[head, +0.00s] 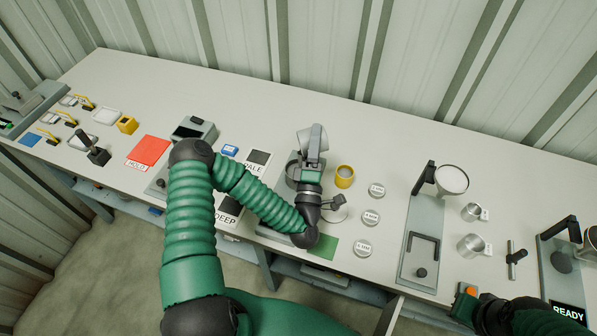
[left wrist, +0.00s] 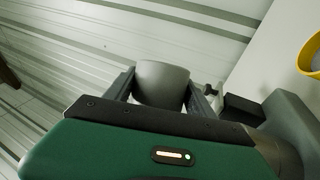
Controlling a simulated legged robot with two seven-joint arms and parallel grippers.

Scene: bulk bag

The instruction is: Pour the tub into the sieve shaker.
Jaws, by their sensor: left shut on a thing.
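The grey tub (head: 316,138) is held in my left gripper (head: 313,160), and it looks tilted. In the left wrist view the tub (left wrist: 162,84) sits between the two fingers of the left gripper (left wrist: 165,95). The tub's opening and contents are hidden. What looks like the sieve shaker (head: 292,172), a grey unit with a round dark rim, stands just below and beside the tub, partly covered by my left arm. My right gripper (head: 475,305) is low at the right, by the bench's front edge; its fingers are not clear.
A yellow cup (head: 344,176) stands close right of the tub; it also shows in the left wrist view (left wrist: 313,55). Several round labelled lids (head: 371,217) lie right of it. A stand with a white dish (head: 452,179) and metal cups (head: 471,245) are farther right. The back strip is clear.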

